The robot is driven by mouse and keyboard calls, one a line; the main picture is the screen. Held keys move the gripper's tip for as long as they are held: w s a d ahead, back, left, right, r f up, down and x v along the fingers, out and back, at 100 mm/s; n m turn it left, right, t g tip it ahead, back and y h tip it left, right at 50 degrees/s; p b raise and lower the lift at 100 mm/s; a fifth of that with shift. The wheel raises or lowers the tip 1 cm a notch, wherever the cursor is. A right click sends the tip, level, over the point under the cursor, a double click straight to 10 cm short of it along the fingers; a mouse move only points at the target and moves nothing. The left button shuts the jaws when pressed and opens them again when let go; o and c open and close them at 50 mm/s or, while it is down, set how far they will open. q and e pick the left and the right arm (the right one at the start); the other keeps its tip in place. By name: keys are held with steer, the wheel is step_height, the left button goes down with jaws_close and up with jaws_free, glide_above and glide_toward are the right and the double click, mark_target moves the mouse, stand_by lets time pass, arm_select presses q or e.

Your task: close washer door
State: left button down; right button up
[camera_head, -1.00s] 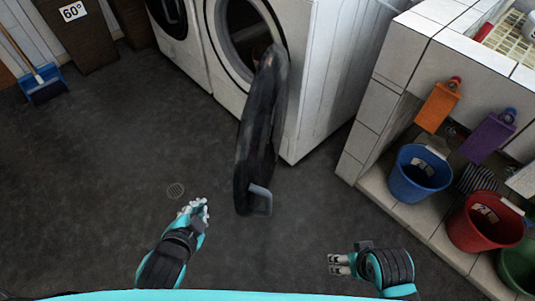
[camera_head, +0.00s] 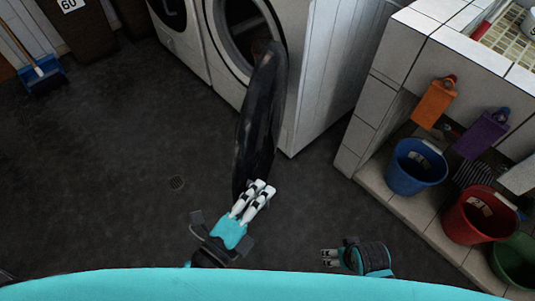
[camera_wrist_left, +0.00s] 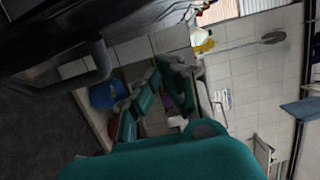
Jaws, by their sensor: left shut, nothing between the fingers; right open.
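The washer (camera_head: 330,75) is white and stands at the top middle of the head view. Its round dark door (camera_head: 262,115) is swung wide open and sticks out toward me from the round opening (camera_head: 241,38). My left gripper (camera_head: 263,189) is shut and empty at the near edge of the door. Its fingers cover the door handle in the head view; whether they touch the door I cannot tell. In the left wrist view the dark door handle (camera_wrist_left: 98,62) shows at the upper left. My right gripper (camera_head: 328,257) is open and empty, low over the floor, right of the door.
A tiled ledge (camera_head: 425,220) at the right holds a blue bucket (camera_head: 414,170), a red bucket (camera_head: 478,216) and a green bucket (camera_head: 515,262). A second white machine (camera_head: 183,45) stands left of the washer. The floor left of the door is clear.

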arm_select(q)
steer(key=w, duration=0.8)
steer(key=shift+w+d, duration=0.25)
steer(key=shift+d, duration=0.1)
steer(key=shift+a, duration=0.1)
